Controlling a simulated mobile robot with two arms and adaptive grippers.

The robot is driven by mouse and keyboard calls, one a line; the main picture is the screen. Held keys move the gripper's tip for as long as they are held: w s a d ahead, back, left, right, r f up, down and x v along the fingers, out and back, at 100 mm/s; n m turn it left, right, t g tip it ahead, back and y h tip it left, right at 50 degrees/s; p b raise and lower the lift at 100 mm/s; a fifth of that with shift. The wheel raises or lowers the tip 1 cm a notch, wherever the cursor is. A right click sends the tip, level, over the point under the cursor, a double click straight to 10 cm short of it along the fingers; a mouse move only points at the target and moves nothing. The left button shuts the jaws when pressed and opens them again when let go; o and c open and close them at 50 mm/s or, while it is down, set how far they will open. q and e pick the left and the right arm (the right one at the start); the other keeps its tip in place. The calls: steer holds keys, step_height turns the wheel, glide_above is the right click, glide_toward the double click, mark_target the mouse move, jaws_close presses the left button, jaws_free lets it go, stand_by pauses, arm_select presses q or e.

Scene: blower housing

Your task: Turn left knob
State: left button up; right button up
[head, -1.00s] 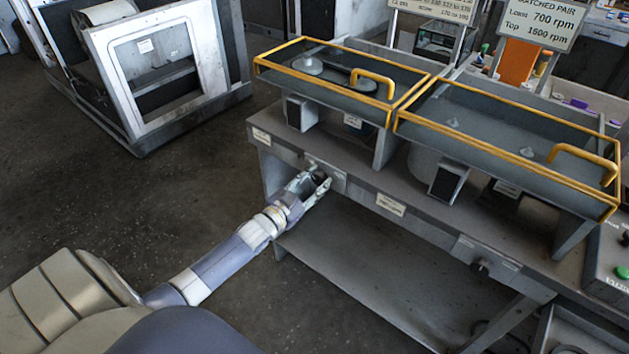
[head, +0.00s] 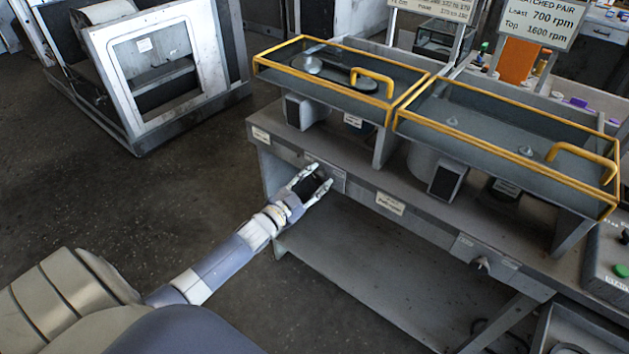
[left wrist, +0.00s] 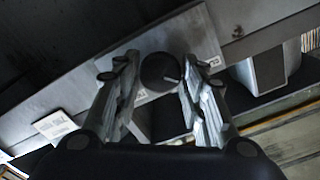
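The left knob (left wrist: 160,71) is a dark round knob with a pale mark, on a grey plate (left wrist: 205,45) on the bench front. In the left wrist view it sits between the two fingers of my left gripper (left wrist: 160,60), with a gap visible on each side. In the head view my left gripper (head: 322,173) is open in front of that plate, and its fingers and palm hide most of the knob. A second knob (head: 482,263) sits on the front further right, untouched. My right gripper is not in view.
The grey bench (head: 420,218) carries two yellow-framed guard boxes, left (head: 340,76) and right (head: 500,125). A control box with a green button (head: 620,271) stands at the right. A white-framed machine (head: 165,65) stands behind left. The floor left of the bench is clear.

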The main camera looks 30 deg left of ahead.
arm_select(q)
steer(key=shift+o, duration=0.8)
steer(key=shift+s, duration=0.1)
steer(key=s, duration=1.1)
steer(key=shift+s+a, duration=0.4)
steer(key=shift+a, duration=0.05)
steer(key=s+d+f+n+g+y, duration=0.1)
steer(key=s+f+g, duration=0.25)
steer(key=f, duration=0.65)
steer(key=s+d+f+n+g+y, duration=0.15)
steer(key=s+f, duration=0.35)
steer(key=f, duration=0.5)
steer(key=s+f+n+g, duration=0.2)
steer(key=s+f+g, duration=0.15)
steer(key=f, duration=0.65)
steer(key=s+d+f+g, duration=0.2)
steer(key=s+d+f, duration=0.2)
steer(key=s, duration=0.5)
steer(key=s+d+f+g, duration=0.3)
steer(key=s+f, duration=0.4)
steer(key=s, duration=0.3)
steer(key=s+d+f+g, duration=0.3)
steer(key=s+d+f, duration=0.2)
steer(key=s, duration=0.4)
steer(key=shift+s+d+f+h, duration=0.2)
steer(key=shift+f+h, duration=0.25)
steer(key=shift+f, duration=0.25)
